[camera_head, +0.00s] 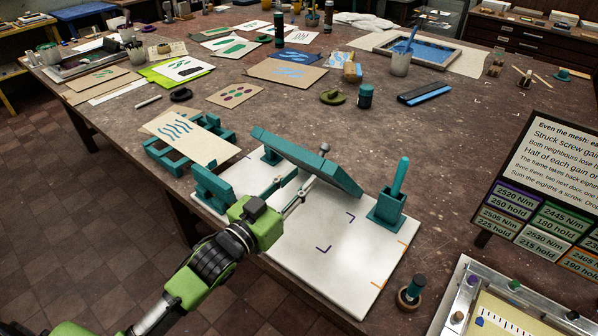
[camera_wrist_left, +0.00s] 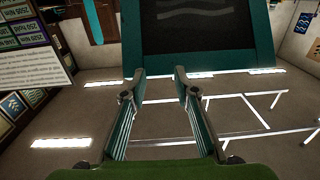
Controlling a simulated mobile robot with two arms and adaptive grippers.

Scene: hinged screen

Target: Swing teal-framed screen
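The teal-framed screen (camera_head: 315,166) stands tilted up over a white base board (camera_head: 340,270) in the head view, seen nearly edge-on. In the left wrist view its frame (camera_wrist_left: 262,40) surrounds a dark mesh with faint wavy marks. Teal blocks (camera_head: 213,188) stand at the board's left and back edges. My left gripper (camera_head: 293,183), on a green wrist, is over the board, on the near side of the screen. In the left wrist view its fingers (camera_wrist_left: 159,74) are apart, with the frame's edge close beyond the tips; I cannot tell whether they touch. My right gripper is not in view.
A teal holder with an upright handle (camera_head: 388,205) stands on the board's right. A printed sheet (camera_head: 190,138) lies on a teal rack behind left. A sign (camera_head: 550,180) and a metal-framed tray (camera_head: 500,310) are at the right. The table right of the holder is fairly clear.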

